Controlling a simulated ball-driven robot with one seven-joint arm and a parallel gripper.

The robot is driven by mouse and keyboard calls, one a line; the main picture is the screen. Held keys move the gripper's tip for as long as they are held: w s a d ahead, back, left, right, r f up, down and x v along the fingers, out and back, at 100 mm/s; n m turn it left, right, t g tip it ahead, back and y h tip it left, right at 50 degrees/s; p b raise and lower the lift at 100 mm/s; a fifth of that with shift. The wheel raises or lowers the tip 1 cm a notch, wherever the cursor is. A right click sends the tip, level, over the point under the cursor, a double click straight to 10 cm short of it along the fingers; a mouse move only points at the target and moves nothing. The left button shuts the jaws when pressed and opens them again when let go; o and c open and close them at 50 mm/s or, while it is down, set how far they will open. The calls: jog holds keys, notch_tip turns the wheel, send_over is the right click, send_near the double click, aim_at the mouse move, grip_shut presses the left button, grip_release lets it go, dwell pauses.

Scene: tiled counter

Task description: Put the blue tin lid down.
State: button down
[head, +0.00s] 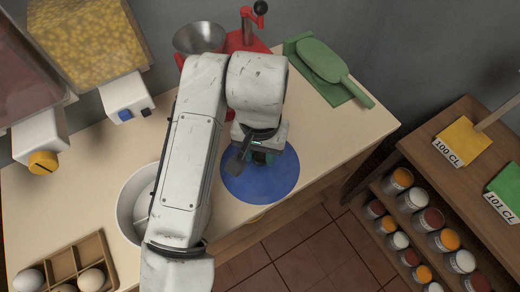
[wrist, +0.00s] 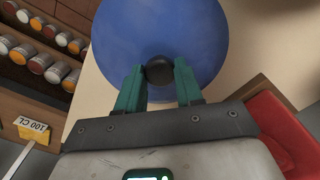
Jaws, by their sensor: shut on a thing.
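The blue tin lid (head: 278,182) is a round blue disc at the counter's front edge in the head view, partly covered by my arm. My gripper (wrist: 160,78) is shut on the knob, with a green finger on each side. In the head view my gripper (head: 262,158) is over the lid, its fingertips mostly hidden. I cannot tell whether the lid touches the counter.
The counter (head: 325,130) is bare right of the lid. A white bowl (head: 130,205) and an egg tray (head: 62,262) are on the left. A red machine (head: 245,40) and green scoop (head: 322,60) stand at the back. A shelf of jars (head: 420,215) is at right.

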aim_at(260, 157)
jog(key=shift+f, duration=0.1)
jog(key=c, duration=0.7)
grip_release()
jog(key=shift+c, duration=0.2)
notch_tip(260, 157, up, 12)
jog(key=p, duration=0.1)
jog(key=shift+p, duration=0.35)
